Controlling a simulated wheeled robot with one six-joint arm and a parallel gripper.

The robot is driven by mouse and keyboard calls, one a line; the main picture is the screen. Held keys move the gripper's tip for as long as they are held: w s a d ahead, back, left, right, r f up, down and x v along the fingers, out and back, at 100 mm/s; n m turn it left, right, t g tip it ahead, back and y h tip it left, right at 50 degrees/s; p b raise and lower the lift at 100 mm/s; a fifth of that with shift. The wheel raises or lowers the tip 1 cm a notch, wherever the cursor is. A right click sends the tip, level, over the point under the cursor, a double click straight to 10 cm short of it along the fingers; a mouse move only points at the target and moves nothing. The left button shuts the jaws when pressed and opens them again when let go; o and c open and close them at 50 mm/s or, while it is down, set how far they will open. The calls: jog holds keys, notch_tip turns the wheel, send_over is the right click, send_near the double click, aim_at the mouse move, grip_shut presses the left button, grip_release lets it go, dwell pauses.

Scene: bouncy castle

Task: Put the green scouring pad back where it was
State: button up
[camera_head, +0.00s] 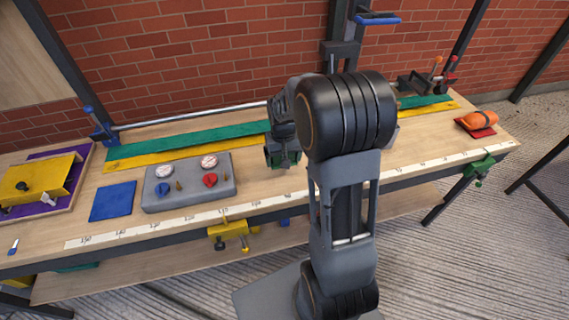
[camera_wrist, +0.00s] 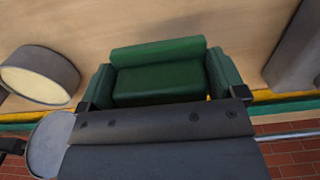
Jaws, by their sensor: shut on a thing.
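The green scouring pad (camera_wrist: 160,78) shows in the wrist view as a green block between the two dark green fingers of my gripper (camera_wrist: 163,90). My gripper is shut on it. In the head view my gripper (camera_head: 282,154) is at the middle of the workbench (camera_head: 262,190), right of the grey gauge box. The pad is hard to tell from the fingers there. I cannot tell whether the pad touches the bench top.
The grey gauge box (camera_head: 190,181) and a blue square (camera_head: 113,201) lie to the left. An orange item (camera_head: 481,119) sits on a red pad (camera_head: 482,132) at the right. Green (camera_head: 190,141) and yellow (camera_head: 185,156) strips run along the back. My arm hides part of the bench.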

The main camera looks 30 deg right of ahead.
jog(key=shift+w+d+f, duration=0.25)
jog(key=shift+d+f, duration=0.1)
jog(key=shift+f, duration=0.2)
jog(key=shift+w+d+f, duration=0.25)
jog(key=shift+d+f, duration=0.1)
jog(key=shift+f, duration=1.6)
jog(key=shift+f, duration=0.15)
jog(key=o, duration=0.6)
